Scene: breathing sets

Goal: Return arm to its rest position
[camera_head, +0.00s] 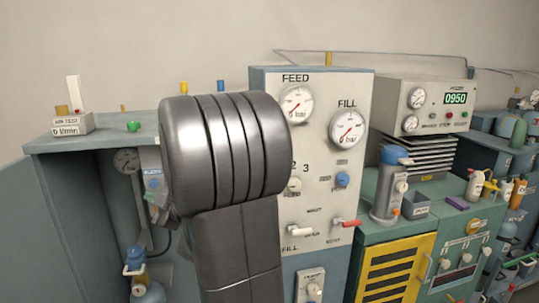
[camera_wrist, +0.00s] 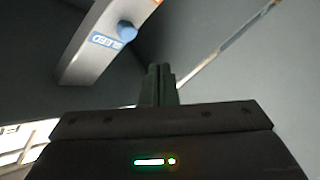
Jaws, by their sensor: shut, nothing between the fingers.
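My gripper (camera_wrist: 159,72) shows in the wrist view with its two dark fingers together and nothing between them. It points at a dark grey-blue cabinet surface. A grey panel (camera_wrist: 95,45) with a blue knob (camera_wrist: 126,31) and a blue label stands at the upper left of the wrist view, apart from the fingers. In the head view my arm's large metallic joint and dark link fill the centre left, and my gripper is hidden there.
A white panel (camera_head: 275,130) with FEED and FILL gauges stands behind my arm. An open cabinet (camera_head: 55,145) is at the left, with a gas cylinder (camera_head: 148,293) low inside. A yellow-fronted cabinet (camera_head: 394,270), a pump-like canister (camera_head: 387,190) and small bottles (camera_head: 475,186) are at the right.

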